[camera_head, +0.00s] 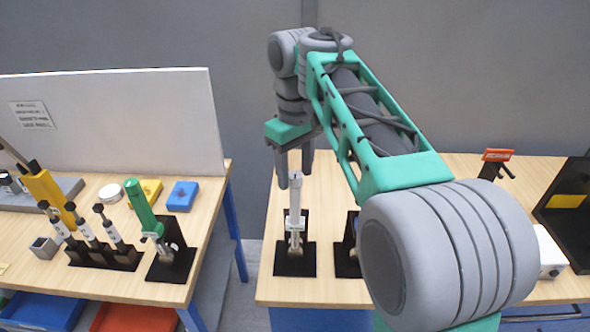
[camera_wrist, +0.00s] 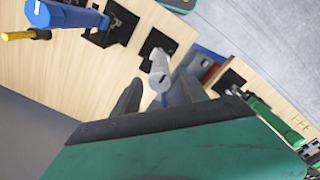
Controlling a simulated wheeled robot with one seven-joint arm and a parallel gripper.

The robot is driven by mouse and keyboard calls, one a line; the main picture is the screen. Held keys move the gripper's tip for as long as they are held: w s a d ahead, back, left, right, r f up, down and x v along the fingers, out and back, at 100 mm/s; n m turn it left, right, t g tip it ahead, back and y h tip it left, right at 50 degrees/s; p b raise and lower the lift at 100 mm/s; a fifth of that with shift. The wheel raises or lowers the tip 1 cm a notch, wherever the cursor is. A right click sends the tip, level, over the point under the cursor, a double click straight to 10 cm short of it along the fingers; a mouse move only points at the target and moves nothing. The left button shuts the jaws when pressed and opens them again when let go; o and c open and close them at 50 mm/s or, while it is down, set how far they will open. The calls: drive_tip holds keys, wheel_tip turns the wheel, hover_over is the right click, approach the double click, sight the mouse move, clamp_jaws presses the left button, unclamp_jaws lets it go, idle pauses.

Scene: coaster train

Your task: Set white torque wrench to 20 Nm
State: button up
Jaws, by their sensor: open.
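The white torque wrench (camera_head: 294,215) stands upright in a black holder (camera_head: 296,260) on the right-hand table in the head view. In the wrist view its white handle end (camera_wrist: 157,64) points up toward the camera. My gripper (camera_head: 295,170) is just above and behind the wrench's top, fingers pointing down. In the wrist view the two fingers (camera_wrist: 162,100) are apart, with the wrench top beyond and between them, and nothing is held. The wrench's scale is too small to read.
A second black holder (camera_head: 347,262) stands right of the wrench, partly hidden by my arm. A blue-handled tool (camera_wrist: 65,17) shows in the wrist view. A green-handled tool (camera_head: 142,210) stands on the left table. A gap separates the tables.

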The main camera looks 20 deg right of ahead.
sight(295, 174)
wheel_tip(295, 174, up, 8)
drive_tip(key=p, duration=0.6)
drive_tip(key=shift+f, duration=0.15)
drive_tip(key=s+f+m+t+b, duration=0.4)
drive_tip(key=s+f, duration=0.8)
drive_tip(key=f, duration=0.5)
drive_tip(key=shift+m+t, duration=0.3)
drive_tip(key=shift+m, duration=0.4)
drive_tip(key=shift+s+d, duration=0.1)
